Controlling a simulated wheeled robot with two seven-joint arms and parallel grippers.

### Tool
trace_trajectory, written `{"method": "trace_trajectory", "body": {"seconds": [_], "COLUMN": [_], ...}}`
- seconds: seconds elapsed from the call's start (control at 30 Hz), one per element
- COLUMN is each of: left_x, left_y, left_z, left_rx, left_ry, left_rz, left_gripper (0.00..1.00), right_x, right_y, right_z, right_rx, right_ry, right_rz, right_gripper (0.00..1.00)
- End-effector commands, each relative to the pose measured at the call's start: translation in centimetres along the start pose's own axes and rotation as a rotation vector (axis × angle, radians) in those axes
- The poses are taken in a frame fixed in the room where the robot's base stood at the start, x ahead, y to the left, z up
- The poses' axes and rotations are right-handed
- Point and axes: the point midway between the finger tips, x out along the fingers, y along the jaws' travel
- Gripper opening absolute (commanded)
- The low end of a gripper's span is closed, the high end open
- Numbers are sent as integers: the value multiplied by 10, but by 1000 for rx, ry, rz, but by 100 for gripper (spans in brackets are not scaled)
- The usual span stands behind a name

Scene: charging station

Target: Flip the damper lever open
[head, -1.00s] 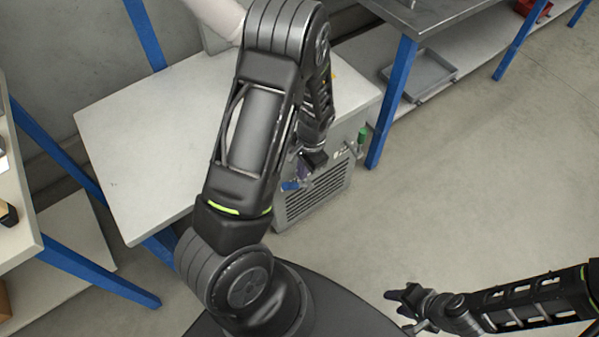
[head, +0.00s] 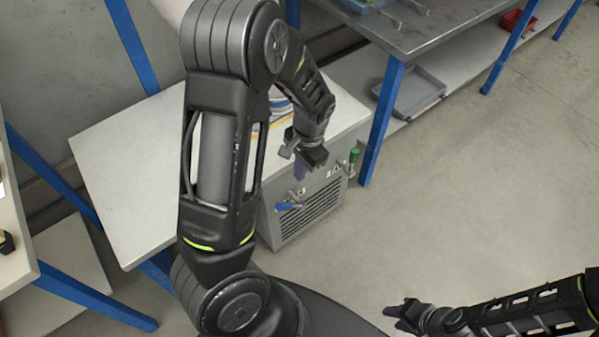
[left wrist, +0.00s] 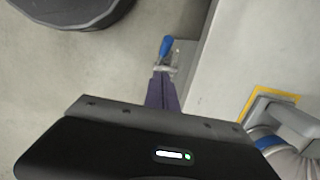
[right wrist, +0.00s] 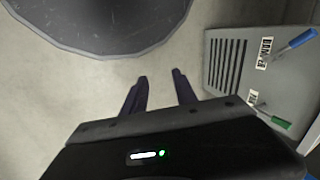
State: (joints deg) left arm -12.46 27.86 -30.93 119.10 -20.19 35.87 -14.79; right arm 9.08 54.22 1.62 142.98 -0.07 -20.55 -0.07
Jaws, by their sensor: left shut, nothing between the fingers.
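Two levers sit on the front of a grey vented unit (head: 330,195): a blue-handled lever (head: 287,206) at the left and a green-handled lever (head: 353,156) at the right. My left gripper (head: 300,170) is shut and empty, above and near the blue lever. In the left wrist view its purple fingers (left wrist: 162,92) point toward the blue lever (left wrist: 166,47). My right gripper (head: 396,311) is open and empty, well away from the unit. The right wrist view shows both the blue lever (right wrist: 300,40) and green lever (right wrist: 278,121).
A pale table (head: 120,170) stands left of the unit and a blue-legged metal bench (head: 430,35) at the back right. The floor at the right is clear.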

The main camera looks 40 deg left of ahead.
Motion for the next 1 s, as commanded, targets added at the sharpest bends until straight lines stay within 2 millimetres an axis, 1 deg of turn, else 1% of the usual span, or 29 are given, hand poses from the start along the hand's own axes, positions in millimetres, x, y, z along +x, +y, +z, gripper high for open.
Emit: {"method": "trace_trajectory", "body": {"seconds": [0.03,0.07,0.17,0.27,0.3,0.37,0.4,0.5,0.6,0.67,0.73,1.0], "left_x": [4,8,32,69,84,104,115,130,133,132,132,132], "left_y": [4,8,35,86,111,152,178,234,270,280,286,285], "left_z": [0,0,-2,0,2,9,15,32,43,47,48,47], "left_rx": [0,-2,-16,-56,-84,-137,-179,-288,-377,-409,-425,-425], "left_ry": [0,2,23,59,76,99,113,138,156,163,168,172], "left_rz": [6,12,53,131,171,235,277,368,425,442,451,450], "left_gripper": [0,0,0,0,0,0,0,0,0,0,0,0], "right_x": [0,0,0,0,0,0,0,0,0,0,0,0], "right_y": [0,0,0,0,0,0,0,0,0,0,0,0], "right_z": [0,0,0,0,0,0,0,0,0,0,0,0], "right_rx": [0,0,0,0,0,0,0,0,0,0,0,0], "right_ry": [0,0,0,0,0,0,0,0,0,0,0,0], "right_rz": [0,0,0,0,0,0,0,0,0,0,0,0], "right_gripper": [29,27,19,10,7,2,0,0,0,0,0,0]}}
